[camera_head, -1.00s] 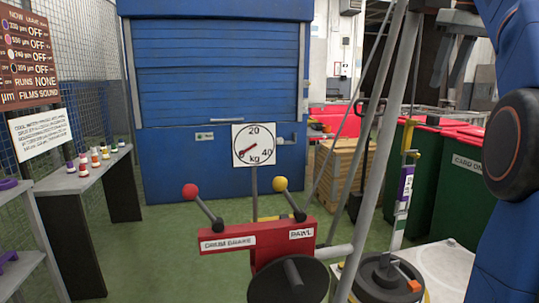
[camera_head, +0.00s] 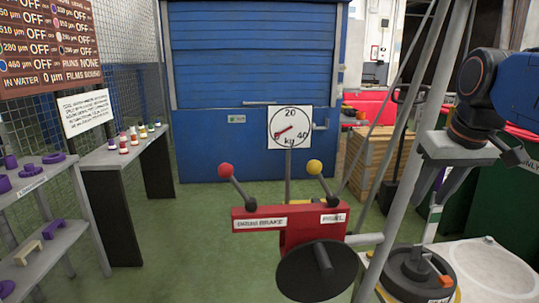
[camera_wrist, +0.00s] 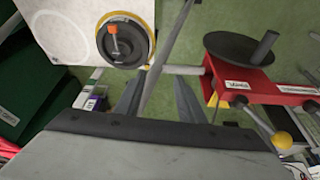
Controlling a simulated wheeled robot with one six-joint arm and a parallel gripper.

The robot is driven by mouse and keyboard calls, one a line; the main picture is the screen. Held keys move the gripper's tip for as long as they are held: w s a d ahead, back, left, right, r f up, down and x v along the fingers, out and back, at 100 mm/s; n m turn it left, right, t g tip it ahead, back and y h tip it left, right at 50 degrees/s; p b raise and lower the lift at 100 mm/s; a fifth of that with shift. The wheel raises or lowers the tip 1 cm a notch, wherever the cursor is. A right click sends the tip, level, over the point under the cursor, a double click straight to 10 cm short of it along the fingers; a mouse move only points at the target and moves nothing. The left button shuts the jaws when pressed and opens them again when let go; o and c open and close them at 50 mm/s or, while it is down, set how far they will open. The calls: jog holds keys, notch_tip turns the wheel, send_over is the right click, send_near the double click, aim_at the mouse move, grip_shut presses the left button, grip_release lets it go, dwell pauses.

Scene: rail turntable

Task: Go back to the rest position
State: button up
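My gripper (camera_head: 440,190) hangs at the right of the head view, fingers downward, in front of the green bins. In the wrist view its two grey fingers (camera_wrist: 158,98) stand apart with nothing held between them. A grey frame leg passes behind the gap between them. The red winch box (camera_head: 300,222), with a red-knobbed lever, a yellow-knobbed lever and a dark crank disc (camera_head: 318,270), is left of the gripper. It also shows at the right of the wrist view (camera_wrist: 270,88).
Grey frame legs (camera_head: 405,150) rise close beside the gripper. A dark round weight (camera_head: 415,272) with an orange tab sits below, next to a white plate (camera_head: 490,268). A kg dial (camera_head: 290,128) stands behind the winch. Shelves (camera_head: 45,185) line the left; green floor between is clear.

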jog(key=s+a+f, duration=0.2)
jog(key=s+f, duration=0.3)
jog(key=f, duration=0.5)
jog(key=s+a+f, duration=0.2)
jog(key=s+f, duration=0.4)
jog(key=f, duration=0.5)
jog(key=shift+a+f+t, duration=0.15)
jog(key=shift+a+t, duration=0.25)
